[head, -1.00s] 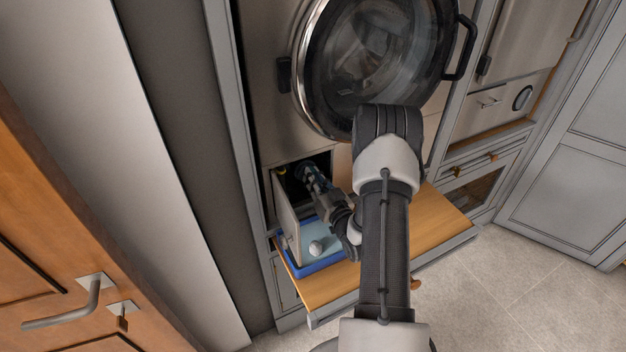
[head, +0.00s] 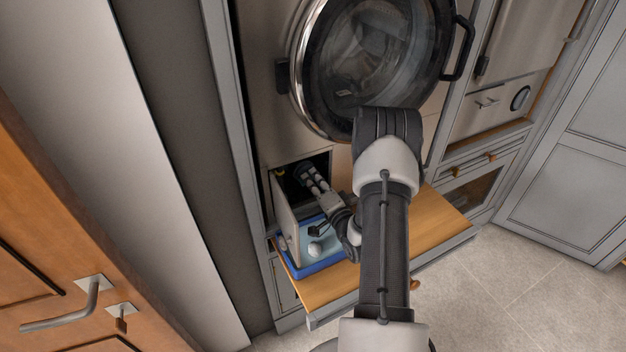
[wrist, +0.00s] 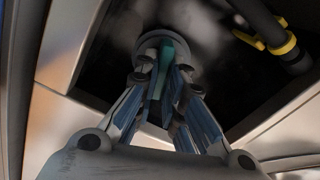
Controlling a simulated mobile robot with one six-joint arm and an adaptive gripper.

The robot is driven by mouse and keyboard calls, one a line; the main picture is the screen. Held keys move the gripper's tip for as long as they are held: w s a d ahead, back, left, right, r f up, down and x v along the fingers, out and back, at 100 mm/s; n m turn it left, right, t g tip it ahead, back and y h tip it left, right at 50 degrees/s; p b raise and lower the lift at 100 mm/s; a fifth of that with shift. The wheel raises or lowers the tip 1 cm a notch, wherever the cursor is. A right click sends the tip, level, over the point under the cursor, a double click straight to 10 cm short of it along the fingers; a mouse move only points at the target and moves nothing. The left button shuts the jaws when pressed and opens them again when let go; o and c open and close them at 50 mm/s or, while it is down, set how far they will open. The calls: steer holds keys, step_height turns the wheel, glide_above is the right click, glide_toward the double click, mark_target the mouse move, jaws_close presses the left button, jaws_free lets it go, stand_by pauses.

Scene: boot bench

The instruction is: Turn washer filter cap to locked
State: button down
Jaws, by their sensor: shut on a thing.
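The washer filter cap (wrist: 150,40) shows in the wrist view as a round grey rim with a teal grip bar (wrist: 177,50) across it. It sits inside the dark recess at the washer's lower front. My gripper (wrist: 165,85) reaches into the recess and is shut on the cap's bar, between its two fingers. In the head view my gripper (head: 303,173) is at the recess, and its fingers and the shadow hide the cap. I cannot read any lock marking on the cap.
The open filter flap (head: 285,208) stands left of my gripper. A blue tray (head: 318,267) with a pale round object (head: 315,248) sits below on a pulled-out wooden shelf (head: 425,225). A dark hose with a yellow clip (wrist: 280,45) is right of the cap.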

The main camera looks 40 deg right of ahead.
steer(key=shift+f+m, duration=0.1)
steer(key=shift+m, duration=2)
steer(key=c, duration=1.7)
jaws_free()
steer(key=v, duration=1.2)
